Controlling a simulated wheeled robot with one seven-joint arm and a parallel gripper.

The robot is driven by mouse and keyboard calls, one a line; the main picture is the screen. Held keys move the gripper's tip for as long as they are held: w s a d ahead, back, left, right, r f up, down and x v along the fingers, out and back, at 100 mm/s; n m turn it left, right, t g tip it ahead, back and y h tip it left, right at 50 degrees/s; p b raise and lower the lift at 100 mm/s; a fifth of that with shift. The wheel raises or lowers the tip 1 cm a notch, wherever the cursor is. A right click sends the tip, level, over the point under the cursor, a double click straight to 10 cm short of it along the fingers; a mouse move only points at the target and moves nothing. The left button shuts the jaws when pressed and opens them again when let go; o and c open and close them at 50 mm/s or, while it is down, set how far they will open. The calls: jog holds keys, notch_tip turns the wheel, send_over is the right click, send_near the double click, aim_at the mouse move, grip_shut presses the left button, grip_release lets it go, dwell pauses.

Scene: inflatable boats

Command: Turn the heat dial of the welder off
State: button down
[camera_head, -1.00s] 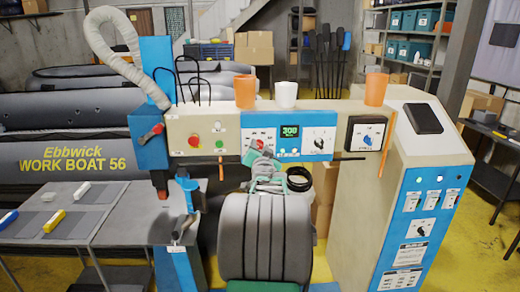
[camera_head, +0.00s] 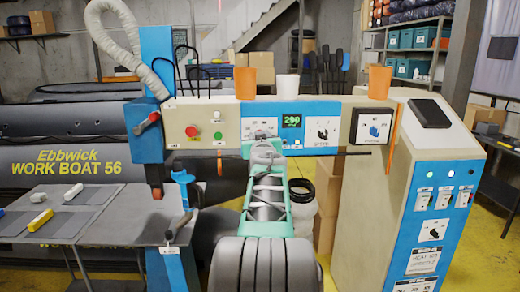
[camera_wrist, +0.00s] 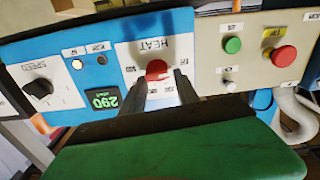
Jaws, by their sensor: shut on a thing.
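The welder's heat dial (camera_wrist: 157,70) is a red knob under the upside-down word HEAT in the wrist view. My gripper (camera_wrist: 164,80) has its two dark fingers on either side of the knob and is shut on it. The green display (camera_wrist: 104,99) beside it reads 290 and is lit; it also shows in the head view (camera_head: 291,120). In the head view my gripper (camera_head: 265,146) reaches the blue panel (camera_head: 310,134) left of the display and hides the heat dial. The knob's pointer is hard to make out.
The black speed dial (camera_wrist: 38,89) is on the same panel. A green button (camera_wrist: 232,45) and a red stop button (camera_wrist: 284,55) are close to the heat dial. Orange cups (camera_head: 246,83) and a white cup (camera_head: 288,86) stand on top. A table (camera_head: 100,215) is at left.

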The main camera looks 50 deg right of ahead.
jog(key=shift+f+n+b, duration=0.1)
jog(key=shift+n+b, duration=0.45)
jog(key=shift+n, duration=0.05)
jog(key=c, duration=0.9)
grip_release()
jog(key=b+v, duration=0.2)
jog(key=v, duration=0.5)
jog(key=shift+s+a, duration=0.25)
